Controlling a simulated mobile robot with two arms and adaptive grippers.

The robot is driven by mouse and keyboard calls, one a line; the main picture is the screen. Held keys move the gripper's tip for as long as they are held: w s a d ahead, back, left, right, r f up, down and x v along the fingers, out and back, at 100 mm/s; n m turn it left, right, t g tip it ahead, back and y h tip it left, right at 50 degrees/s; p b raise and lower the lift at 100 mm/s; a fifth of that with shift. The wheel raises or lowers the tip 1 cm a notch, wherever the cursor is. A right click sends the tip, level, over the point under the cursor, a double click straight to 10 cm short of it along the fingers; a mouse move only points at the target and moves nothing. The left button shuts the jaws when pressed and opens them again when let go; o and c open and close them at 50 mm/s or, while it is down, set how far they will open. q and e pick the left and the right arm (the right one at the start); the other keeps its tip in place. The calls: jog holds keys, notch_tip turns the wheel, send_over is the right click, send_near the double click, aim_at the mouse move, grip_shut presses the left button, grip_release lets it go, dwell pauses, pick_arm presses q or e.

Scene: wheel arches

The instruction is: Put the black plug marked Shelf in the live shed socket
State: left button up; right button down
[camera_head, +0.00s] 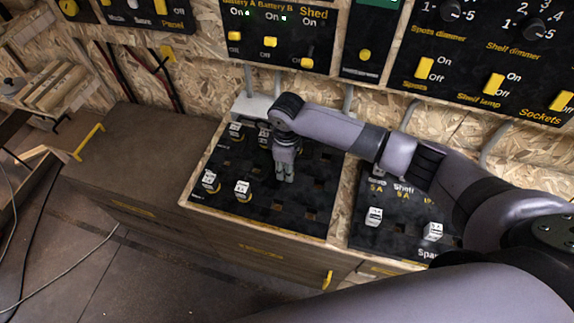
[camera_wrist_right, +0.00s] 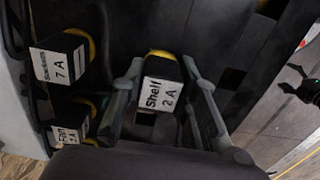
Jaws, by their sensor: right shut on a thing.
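My right gripper (camera_head: 285,176) reaches down over the black socket board (camera_head: 265,212). The right wrist view shows its fingers (camera_wrist_right: 166,100) on both sides of a black plug with a white label reading "Shelf 2 A" (camera_wrist_right: 160,92), and it is shut on that plug. A yellow ring shows behind the plug's top; whether the plug is seated or lifted cannot be told. In the head view the gripper hides the plug. A black panel marked Shed (camera_head: 285,40) hangs on the wall above, with yellow switches. Which board socket is the live shed one cannot be read. My left gripper is not in view.
In the right wrist view, plugs labelled "7 A" (camera_wrist_right: 60,62) and "Fan" (camera_wrist_right: 68,134) stand close on the left. Two white-labelled plugs (camera_head: 209,180) (camera_head: 243,188) stand at the board's left front. Another black board (camera_head: 385,238) lies right, under my arm. Empty sockets show on the board's right.

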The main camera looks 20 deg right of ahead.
jog(key=shift+f, duration=0.3)
jog(key=shift+p, duration=0.35)
dwell(0.4)
jog(key=c, duration=1.2)
grip_release()
jog(key=shift+o, duration=0.6)
jog(key=shift+f, duration=0.1)
jog(key=o, duration=0.4)
